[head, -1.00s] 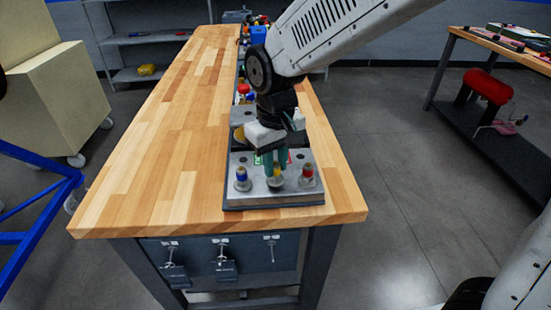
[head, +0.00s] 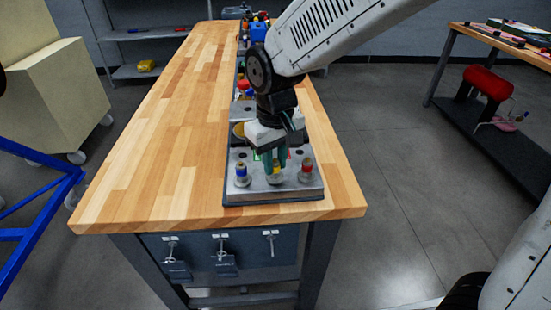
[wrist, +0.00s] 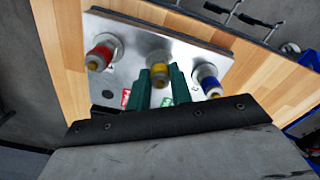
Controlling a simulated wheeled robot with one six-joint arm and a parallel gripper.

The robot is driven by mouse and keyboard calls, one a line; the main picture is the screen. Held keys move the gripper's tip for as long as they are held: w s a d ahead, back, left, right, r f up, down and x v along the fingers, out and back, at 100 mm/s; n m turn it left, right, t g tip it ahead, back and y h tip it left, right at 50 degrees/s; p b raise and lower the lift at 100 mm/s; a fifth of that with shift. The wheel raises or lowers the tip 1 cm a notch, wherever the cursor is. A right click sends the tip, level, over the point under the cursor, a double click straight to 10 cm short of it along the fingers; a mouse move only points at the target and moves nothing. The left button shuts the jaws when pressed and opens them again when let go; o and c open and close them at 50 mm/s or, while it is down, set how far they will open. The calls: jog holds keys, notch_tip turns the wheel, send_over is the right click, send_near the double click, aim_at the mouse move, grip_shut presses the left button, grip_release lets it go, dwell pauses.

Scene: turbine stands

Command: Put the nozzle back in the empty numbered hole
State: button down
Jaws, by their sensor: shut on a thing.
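The stand (head: 232,189) is a grey metal block near the front end of the wooden bench. Three nozzles show at its front: one with a blue band (head: 242,172), one with a yellow band (head: 274,176) and one with a red band (head: 306,170). My gripper (head: 275,160) points down over the stand, shut on the yellow-banded nozzle. In the wrist view the green fingers (wrist: 160,84) close on the yellow nozzle (wrist: 159,72), between the red nozzle (wrist: 101,54) and the blue nozzle (wrist: 207,80). The yellow nozzle's lower end is hidden, so I cannot tell whether it is seated.
Red and green labels (wrist: 126,97) lie on the stand's plate beside dark holes. More stands with coloured parts (head: 258,32) line the bench's right side behind. The bench's left half (head: 170,120) is clear. Padlocks (head: 222,263) hang on the panel below.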

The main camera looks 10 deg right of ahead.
aim_at(275, 162)
jog(key=shift+s+d+f, duration=0.1)
jog(key=shift+s+f, duration=0.15)
jog(key=shift+f, duration=0.2)
jog(key=c, duration=1.3)
grip_release()
jog(key=shift+o, duration=0.7)
jog(key=shift+w+f, duration=0.1)
jog(key=shift+w, duration=0.05)
jog(key=shift+o, duration=0.7)
jog(key=shift+r, duration=0.2)
jog(key=shift+w+r, duration=0.1)
jog(key=shift+r, duration=3.45)
